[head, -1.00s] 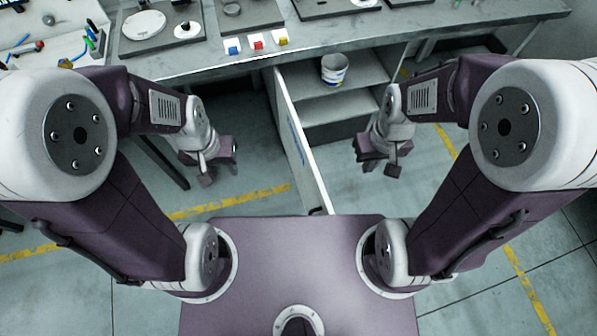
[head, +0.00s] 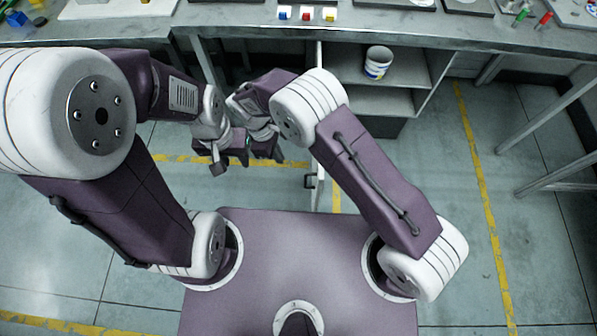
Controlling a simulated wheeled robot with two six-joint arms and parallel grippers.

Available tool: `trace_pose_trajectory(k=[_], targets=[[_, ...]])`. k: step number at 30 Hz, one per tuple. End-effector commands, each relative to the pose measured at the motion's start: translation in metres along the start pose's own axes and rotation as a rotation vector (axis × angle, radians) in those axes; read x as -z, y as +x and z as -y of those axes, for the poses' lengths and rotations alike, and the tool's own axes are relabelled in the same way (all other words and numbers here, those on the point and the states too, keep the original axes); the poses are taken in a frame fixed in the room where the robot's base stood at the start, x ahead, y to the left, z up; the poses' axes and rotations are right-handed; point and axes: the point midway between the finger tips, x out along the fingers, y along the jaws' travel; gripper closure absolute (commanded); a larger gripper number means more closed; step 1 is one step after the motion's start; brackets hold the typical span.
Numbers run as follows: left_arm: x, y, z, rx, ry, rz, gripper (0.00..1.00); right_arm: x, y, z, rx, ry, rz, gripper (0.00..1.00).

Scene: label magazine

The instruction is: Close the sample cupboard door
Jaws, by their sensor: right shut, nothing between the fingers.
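The sample cupboard (head: 421,95) stands under the counter with its front open, showing a shelf. Its white door (head: 322,192) stands open, seen nearly edge-on and reaching toward me. A handle (head: 309,182) shows on the door's left side. My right arm crosses in front and hides the middle of the door. My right gripper (head: 263,150) is shut and empty, on the left side of the door, apart from the handle in the picture. My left gripper (head: 222,163) is just left of it; its finger gap is unclear.
A white and blue tub (head: 378,63) sits inside the cupboard. The counter (head: 400,28) above holds small blue, red and yellow blocks (head: 306,13). The floor right of the cupboard is clear up to table legs (head: 545,115). The two grippers are very close together.

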Motion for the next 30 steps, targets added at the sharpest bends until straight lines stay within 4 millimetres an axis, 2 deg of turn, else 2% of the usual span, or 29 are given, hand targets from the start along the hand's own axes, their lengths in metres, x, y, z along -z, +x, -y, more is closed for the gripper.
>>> trace_pose_trajectory(k=[13,16,21,30], targets=[[0.0,-0.004,0.0,0.0,0.0,0.0,0.64,-0.002,0.094,0.0,0.003,0.003,0.002,1.0],[0.001,-0.014,0.0,0.0,0.0,0.0,0.64,-0.021,0.091,0.0,0.002,0.004,0.001,1.0],[0.002,-0.018,0.0,0.0,0.0,0.0,0.64,-0.036,0.097,0.0,0.001,0.003,0.0,1.0],[0.002,-0.018,0.0,0.0,0.0,0.0,0.64,-0.039,0.1,-0.001,0.0,0.002,-0.002,1.0]])
